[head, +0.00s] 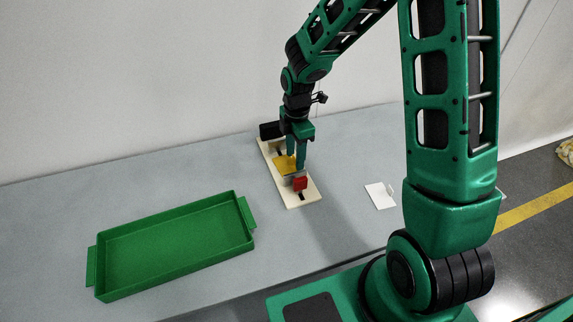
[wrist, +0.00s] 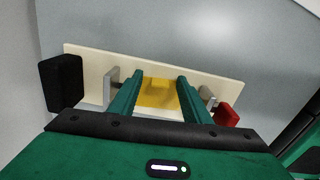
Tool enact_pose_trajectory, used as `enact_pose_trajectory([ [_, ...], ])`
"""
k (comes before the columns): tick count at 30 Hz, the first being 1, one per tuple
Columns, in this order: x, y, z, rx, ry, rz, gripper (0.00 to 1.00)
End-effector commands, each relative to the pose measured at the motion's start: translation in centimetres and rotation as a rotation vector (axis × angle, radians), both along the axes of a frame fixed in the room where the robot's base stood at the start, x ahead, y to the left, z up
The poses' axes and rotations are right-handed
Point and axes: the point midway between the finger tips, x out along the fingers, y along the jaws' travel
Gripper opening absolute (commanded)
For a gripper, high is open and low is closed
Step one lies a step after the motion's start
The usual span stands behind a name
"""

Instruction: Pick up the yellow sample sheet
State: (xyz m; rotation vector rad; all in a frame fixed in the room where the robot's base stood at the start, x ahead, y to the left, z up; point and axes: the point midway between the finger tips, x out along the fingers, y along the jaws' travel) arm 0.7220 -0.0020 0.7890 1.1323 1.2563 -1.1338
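The yellow sample sheet (head: 284,165) is on a cream board (head: 306,200) on the grey table. In the wrist view the sheet (wrist: 158,97) shows a small raised yellow part near its far edge. My gripper (head: 295,164) is over the board, pointing down. In the wrist view my gripper's (wrist: 155,78) two green fingers are wide apart, one on each side of the sheet. The fingers hide the sheet's side edges, so I cannot tell whether they touch it. Nothing is seen gripped.
The board carries a black block (head: 270,130), a red block (head: 300,183) and grey upright plates (wrist: 111,88) beside the fingers. An empty green tray (head: 170,240) stands at the left. A white card (head: 379,197) lies at the right. The table between tray and board is clear.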

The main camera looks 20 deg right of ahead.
Motion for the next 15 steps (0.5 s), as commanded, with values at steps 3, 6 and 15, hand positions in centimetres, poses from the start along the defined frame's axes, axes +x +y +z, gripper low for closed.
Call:
enact_pose_trajectory([
  [3, -0.02, 0.02, -0.01, 0.0, 0.001, 0.0, 0.15],
  [6, -0.02, 0.03, -0.01, 0.0, 0.001, 0.0, 0.0],
  [15, -0.01, 0.03, 0.11, 0.0, 0.0, 0.0, 0.0],
])
